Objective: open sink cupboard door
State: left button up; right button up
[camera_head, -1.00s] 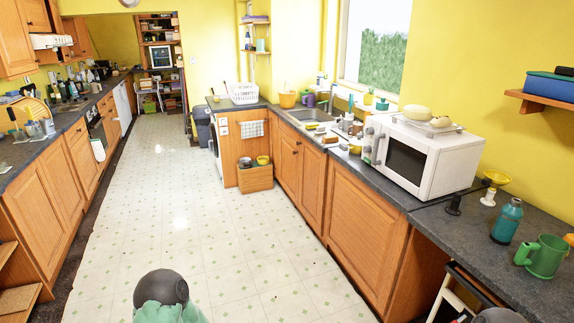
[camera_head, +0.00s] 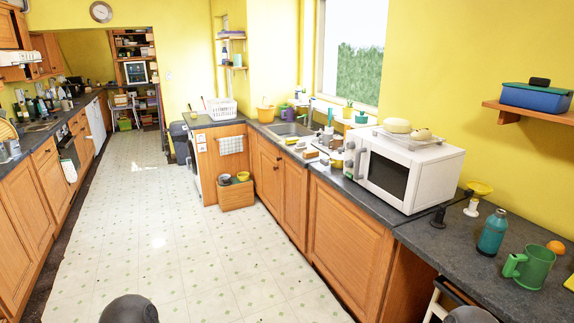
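The sink (camera_head: 290,129) is set in the dark worktop along the right wall, below the window. Under it, two wooden cupboard doors, a left one (camera_head: 269,175) and a right one (camera_head: 294,200), face the aisle and look shut. Their handles are too small to make out. A wider wooden panel (camera_head: 346,228) stands nearer, below the microwave. Neither gripper shows. Only dark rounded parts of my own body show at the bottom edge, well short of the doors.
A wooden box (camera_head: 237,195) with bowls stands on the floor left of the sink doors. The vinyl floor (camera_head: 165,230) in the aisle is clear. A microwave (camera_head: 402,172), a bottle (camera_head: 492,233) and a green mug (camera_head: 531,267) stand on the right worktop.

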aim_at(269, 167)
jog(key=i+j+u, duration=0.25)
jog(key=i, duration=0.7)
jog(key=i+u, duration=0.25)
jog(key=i, duration=2.7)
jog(key=i+j+z, duration=0.1)
jog(key=i+z, duration=0.15)
jog(key=i, duration=0.25)
jog(key=i+j+z, duration=0.3)
jog(key=i, duration=0.2)
jog(key=i+j+z, duration=0.25)
jog(key=i, duration=0.25)
